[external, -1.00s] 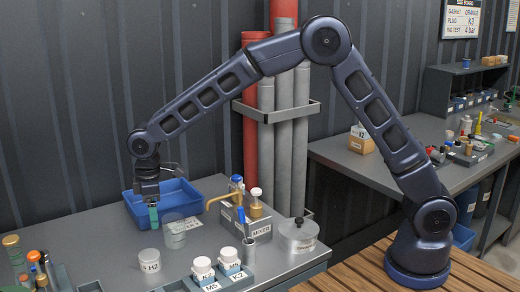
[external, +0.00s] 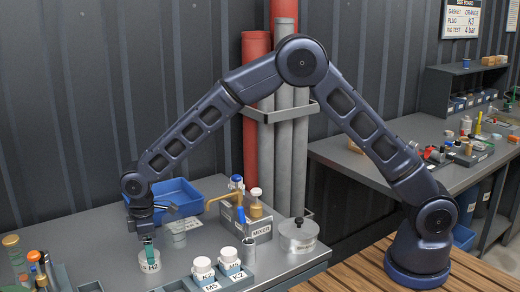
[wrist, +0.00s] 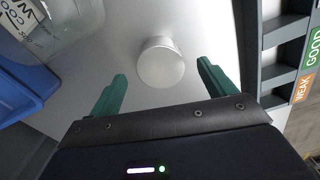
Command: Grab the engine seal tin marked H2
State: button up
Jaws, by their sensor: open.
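The tin marked H2 (external: 150,263) is a short, pale round tin standing upright on the grey workbench. In the wrist view its plain round lid (wrist: 161,66) shows just ahead of and between the fingertips. My gripper (external: 148,247) is low over the tin, with its green fingers pointing down. In the wrist view my gripper (wrist: 161,74) is open, one finger to each side of the tin, with gaps showing. The fingers partly hide the tin's top in the external view; I cannot tell how far down they reach.
A clear glass jar (external: 174,236) stands close behind the tin, and a blue bin (external: 178,194) is behind that. A rack with white jars (external: 203,268) is to the right. A box marked MIXED (external: 258,228) and a lidded pot (external: 298,236) stand farther right.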

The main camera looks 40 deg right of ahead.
aim_at(146, 269)
notch_tip(146, 269, down, 4)
jog(key=shift+r, duration=0.1)
jog(key=c, duration=1.1)
